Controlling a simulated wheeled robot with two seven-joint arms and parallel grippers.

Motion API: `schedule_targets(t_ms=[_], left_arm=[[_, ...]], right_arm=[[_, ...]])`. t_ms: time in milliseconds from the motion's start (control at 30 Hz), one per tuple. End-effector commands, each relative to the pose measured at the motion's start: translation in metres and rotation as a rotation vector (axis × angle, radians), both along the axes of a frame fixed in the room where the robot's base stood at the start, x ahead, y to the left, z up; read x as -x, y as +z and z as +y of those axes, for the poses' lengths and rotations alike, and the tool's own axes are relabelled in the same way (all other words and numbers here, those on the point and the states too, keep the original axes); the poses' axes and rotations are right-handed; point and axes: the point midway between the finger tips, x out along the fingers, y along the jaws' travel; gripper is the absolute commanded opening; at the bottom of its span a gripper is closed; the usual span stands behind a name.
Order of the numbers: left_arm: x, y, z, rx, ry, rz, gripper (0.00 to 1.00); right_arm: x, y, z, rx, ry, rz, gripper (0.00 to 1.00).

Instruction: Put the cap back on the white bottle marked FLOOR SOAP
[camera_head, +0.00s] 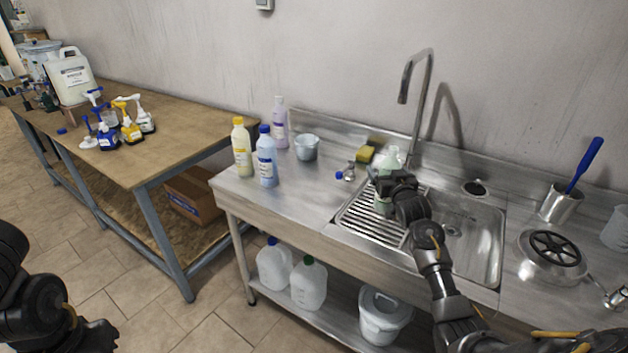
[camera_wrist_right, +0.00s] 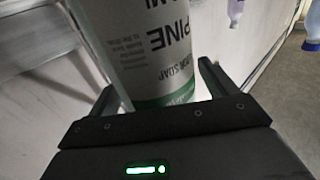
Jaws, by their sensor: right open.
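The FLOOR SOAP bottle (camera_head: 392,159), pale with a green tint, stands upright at the drainboard beside the sink. My right gripper (camera_head: 388,187) is at it and hides its middle. In the right wrist view the white bottle (camera_wrist_right: 155,50), printed PINE and FLOOR SOAP with a green band, is between the two open fingers of my right gripper (camera_wrist_right: 160,88). Its top is outside that view. A small blue cap-like piece (camera_head: 339,175) lies on the counter left of the drainboard; I cannot tell whose cap it is. My left gripper (camera_head: 97,338) is low at the left, away from the counter.
A yellow bottle (camera_head: 242,148), a blue bottle (camera_head: 266,158), a purple bottle (camera_head: 280,124) and a grey cup (camera_head: 306,148) stand on the left counter. A sponge (camera_head: 365,154) and the faucet (camera_head: 421,90) are behind the bottle. The sink basin (camera_head: 478,245) is to its right.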

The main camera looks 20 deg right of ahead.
Motion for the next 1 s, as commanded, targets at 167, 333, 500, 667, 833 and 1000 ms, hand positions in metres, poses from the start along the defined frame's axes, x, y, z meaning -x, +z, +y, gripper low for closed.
schedule_targets(t_ms=[167,333,500,667,833,1000], left_arm=[[0.0,0.0,0.0,0.0,0.0,0.0,0.09],[0.0,0.0,0.0,0.0,0.0,0.0,0.09],[0.0,0.0,0.0,0.0,0.0,0.0,0.09],[0.0,0.0,0.0,0.0,0.0,0.0,0.09],[0.0,-0.001,0.0,0.0,0.0,0.0,0.09],[0.0,-0.006,0.0,0.0,0.0,0.0,0.09]], right_arm=[[0.0,0.0,0.0,0.0,0.0,0.0,0.68],[0.0,0.0,0.0,0.0,0.0,0.0,0.45],[0.0,0.0,0.0,0.0,0.0,0.0,0.23],[0.0,0.002,0.0,0.001,0.0,-0.004,0.13],[0.0,0.003,0.0,0.001,0.0,-0.004,0.13],[0.0,0.015,0.0,0.002,-0.001,-0.007,0.13]])
